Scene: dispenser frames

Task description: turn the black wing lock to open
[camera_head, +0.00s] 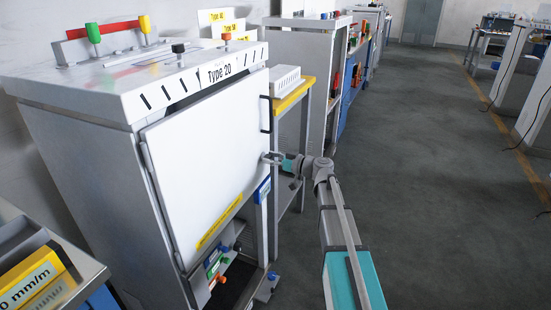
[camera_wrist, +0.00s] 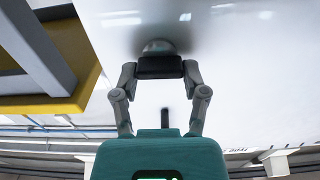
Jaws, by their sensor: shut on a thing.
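The black wing lock (camera_wrist: 160,67) sits on a round grey base on the white door in the wrist view. Its wide black bar lies across the picture, between my fingers. My gripper (camera_wrist: 160,74) is shut on it, one finger at each end. In the head view my gripper (camera_head: 272,158) reaches the right edge of the white door (camera_head: 208,150) of the Type 20 cabinet. The lock is too small and covered to make out there.
A black bar handle (camera_head: 265,114) stands on the door above my gripper. A blue label (camera_head: 262,190) is below it. A grey stand with a yellow edge (camera_head: 294,94) stands close on the right. The floor (camera_head: 420,180) right of my arm is clear.

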